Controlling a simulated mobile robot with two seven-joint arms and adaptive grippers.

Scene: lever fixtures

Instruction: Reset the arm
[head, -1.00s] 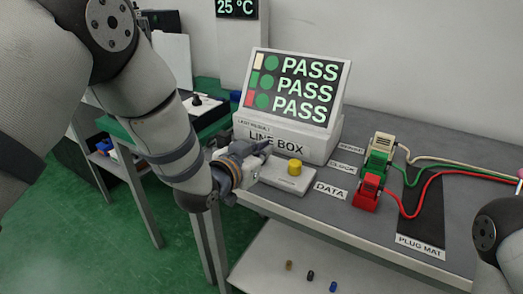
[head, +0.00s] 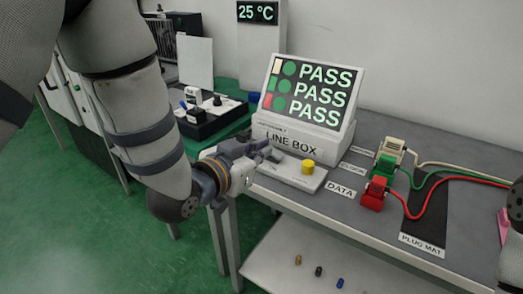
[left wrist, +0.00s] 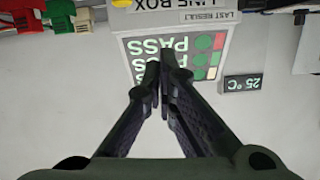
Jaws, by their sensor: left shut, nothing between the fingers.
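My left gripper (head: 268,150) is shut and empty in the head view, at the front left of the white line box (head: 291,140). In the left wrist view its dark fingertips (left wrist: 164,62) meet, with the upside-down PASS screen (left wrist: 180,48) behind them. I cannot tell whether the fingers touch the box. The screen (head: 311,92) shows PASS on three rows in the head view. My right gripper is not in view.
White, green and red plugs (head: 374,193) with cables stand right of the box, near the black plug mat (head: 428,215). Small pegs (head: 319,271) stand on the lower shelf.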

